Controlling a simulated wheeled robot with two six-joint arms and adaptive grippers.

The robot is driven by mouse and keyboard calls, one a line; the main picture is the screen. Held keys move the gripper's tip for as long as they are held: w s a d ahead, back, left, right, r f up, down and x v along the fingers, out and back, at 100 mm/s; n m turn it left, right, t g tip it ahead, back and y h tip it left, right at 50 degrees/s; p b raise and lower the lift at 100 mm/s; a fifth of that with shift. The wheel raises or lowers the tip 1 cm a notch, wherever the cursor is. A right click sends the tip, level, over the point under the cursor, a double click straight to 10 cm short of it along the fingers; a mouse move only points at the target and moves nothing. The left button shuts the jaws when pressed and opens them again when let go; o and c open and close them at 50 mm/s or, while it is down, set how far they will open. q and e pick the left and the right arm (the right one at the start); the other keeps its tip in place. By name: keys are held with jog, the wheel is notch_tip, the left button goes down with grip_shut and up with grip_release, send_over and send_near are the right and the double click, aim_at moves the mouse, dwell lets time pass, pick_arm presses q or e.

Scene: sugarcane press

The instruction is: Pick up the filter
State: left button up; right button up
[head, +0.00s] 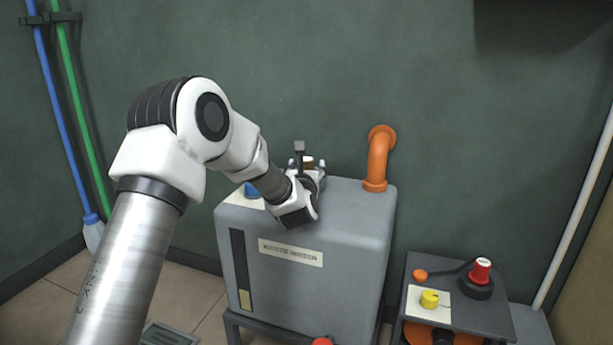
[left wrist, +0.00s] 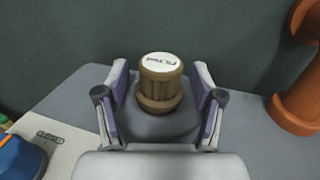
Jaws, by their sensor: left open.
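The filter, a brown ribbed cylinder with a white labelled top (left wrist: 160,84), stands upright on the grey waste water tank (head: 310,262). It shows in the left wrist view between the two open fingers of my left gripper (left wrist: 160,100), with a gap on each side. In the head view only a small brown part of the filter (head: 308,162) shows, behind my left gripper (head: 309,170) at the tank's top rear. My right gripper is not in view.
An orange pipe (head: 377,160) rises from the tank's right rear into the wall. A blue object (head: 252,190) sits on the tank top at left. A dark control box (head: 455,300) with a red knob (head: 481,270) and a yellow knob (head: 430,299) stands at right.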

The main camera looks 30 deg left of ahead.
pick_arm(q)
jog(key=c, duration=1.1)
jog(key=shift+o, duration=0.2)
jog(key=shift+r, duration=0.1)
